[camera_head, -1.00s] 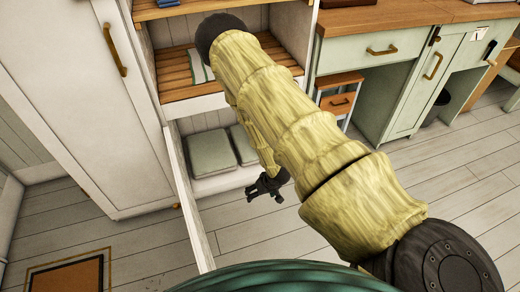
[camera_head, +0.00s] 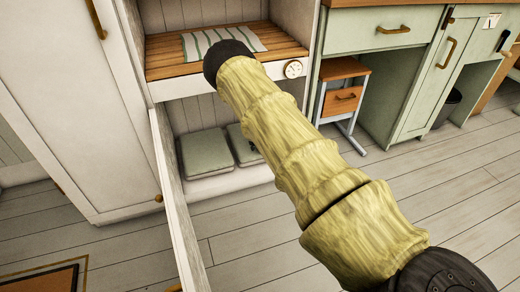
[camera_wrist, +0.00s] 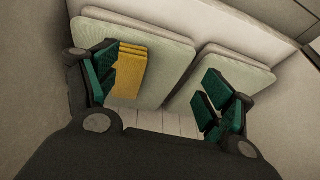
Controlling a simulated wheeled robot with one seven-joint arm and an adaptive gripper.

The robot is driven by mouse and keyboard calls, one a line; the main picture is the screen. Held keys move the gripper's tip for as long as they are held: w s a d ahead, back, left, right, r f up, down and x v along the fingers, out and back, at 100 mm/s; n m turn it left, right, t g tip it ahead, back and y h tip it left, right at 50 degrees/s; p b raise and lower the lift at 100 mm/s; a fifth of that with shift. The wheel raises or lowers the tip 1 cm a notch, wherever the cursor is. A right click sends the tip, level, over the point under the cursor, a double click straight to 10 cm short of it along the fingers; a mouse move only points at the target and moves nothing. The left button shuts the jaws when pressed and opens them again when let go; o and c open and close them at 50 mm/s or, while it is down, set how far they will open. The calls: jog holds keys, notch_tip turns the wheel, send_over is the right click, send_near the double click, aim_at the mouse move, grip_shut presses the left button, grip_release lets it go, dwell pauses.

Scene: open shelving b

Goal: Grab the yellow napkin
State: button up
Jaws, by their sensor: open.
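The yellow napkin (camera_wrist: 133,70) is folded, with dark line-like folds. In the wrist view it lies by the left pale grey-green cushion-like pad, just inside my gripper's left finger, which hides part of it. My gripper (camera_wrist: 160,82) is open, with green-padded fingers spread wide. The napkin is between the fingers but much closer to the left one; I cannot tell whether they touch. In the head view my arm hides the napkin and nearly all of the gripper.
Two pale pads (camera_head: 206,153) lie in the lower compartment of the open shelving. Above is a wooden shelf (camera_head: 170,62) with a striped cloth (camera_head: 222,40). An open white door (camera_head: 178,205) stands left of my arm. Green cabinets (camera_head: 385,35) stand right.

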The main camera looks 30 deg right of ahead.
jog(key=shift+h, duration=0.7)
jog(key=w+d+b, duration=0.1)
jog(key=w, duration=0.1)
jog(key=w+d+b, duration=0.4)
jog(key=w, duration=0.1)
jog(key=shift+d+r, duration=0.15)
jog(key=shift+r, duration=0.1)
jog(key=shift+b+x, duration=1.35)
jog(key=shift+x, duration=1.4)
jog(key=b+x, duration=0.4)
jog(key=x, duration=0.1)
jog(key=shift+w+r, duration=0.1)
jog(key=shift+w, duration=0.25)
jog(key=shift+c, duration=0.2)
jog(key=c, duration=1.1)
jog(key=shift+r, duration=0.1)
